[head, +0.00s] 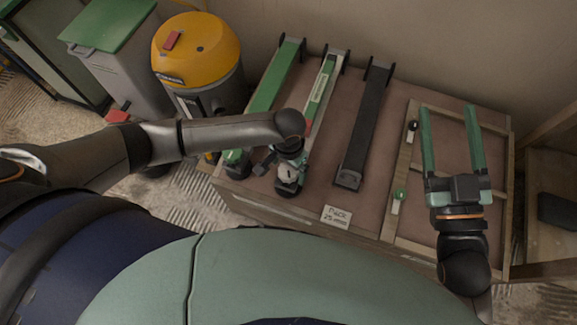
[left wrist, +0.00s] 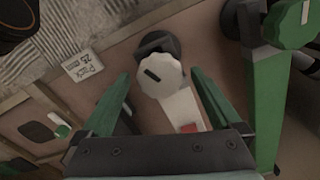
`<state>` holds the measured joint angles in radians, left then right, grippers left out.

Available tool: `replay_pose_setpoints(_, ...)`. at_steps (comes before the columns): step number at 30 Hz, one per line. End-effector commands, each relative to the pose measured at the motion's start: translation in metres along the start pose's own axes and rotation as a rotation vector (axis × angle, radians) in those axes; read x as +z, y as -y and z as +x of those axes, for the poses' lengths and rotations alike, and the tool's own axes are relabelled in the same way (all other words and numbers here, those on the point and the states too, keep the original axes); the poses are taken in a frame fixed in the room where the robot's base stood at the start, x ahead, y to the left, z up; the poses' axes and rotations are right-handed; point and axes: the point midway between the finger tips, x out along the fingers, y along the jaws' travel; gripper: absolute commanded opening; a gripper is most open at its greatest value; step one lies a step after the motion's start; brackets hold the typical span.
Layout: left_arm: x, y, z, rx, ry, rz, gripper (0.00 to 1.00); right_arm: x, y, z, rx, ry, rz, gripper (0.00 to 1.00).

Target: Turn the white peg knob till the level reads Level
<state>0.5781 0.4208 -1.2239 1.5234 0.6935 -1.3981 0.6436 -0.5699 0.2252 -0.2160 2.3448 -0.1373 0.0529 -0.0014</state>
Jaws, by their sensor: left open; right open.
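The white peg knob (head: 288,174) sits at the near end of the middle pale bar (head: 322,88). In the left wrist view the knob (left wrist: 160,74) is a ridged white disc with a dark slot mark. My left gripper (left wrist: 160,80) is open, its green fingers on either side of the knob with gaps showing; in the head view the left gripper (head: 276,165) is partly hidden by its own arm. A red patch (left wrist: 190,127) shows on the bar behind the knob; any level reading is too small to read. My right gripper (head: 447,110) is open and empty over the table's right side.
A green bar (head: 268,90) and a black bar (head: 364,125) flank the middle bar on the brown table. A card (head: 336,216) lies at the front edge. A yellow-topped vacuum (head: 197,50) stands left.

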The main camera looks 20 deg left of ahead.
Motion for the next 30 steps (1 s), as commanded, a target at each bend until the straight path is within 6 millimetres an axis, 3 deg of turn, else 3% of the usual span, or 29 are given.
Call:
replay_pose_setpoints(4,-0.0001,-0.0001,-0.0002,0.0,0.0,0.0,0.96,-0.0002,0.0,0.0001,0.0,0.0,0.0,0.7)
replay_pose_setpoints(26,0.0001,0.0,-0.0003,0.0,0.0,0.0,0.14,0.0001,0.0001,0.0,0.0,0.001,0.0,0.7)
replay_pose_setpoints(30,0.0001,0.0,-0.0005,0.0,0.001,0.002,0.12,-0.0002,0.0,0.0001,0.0,0.002,0.001,0.7)
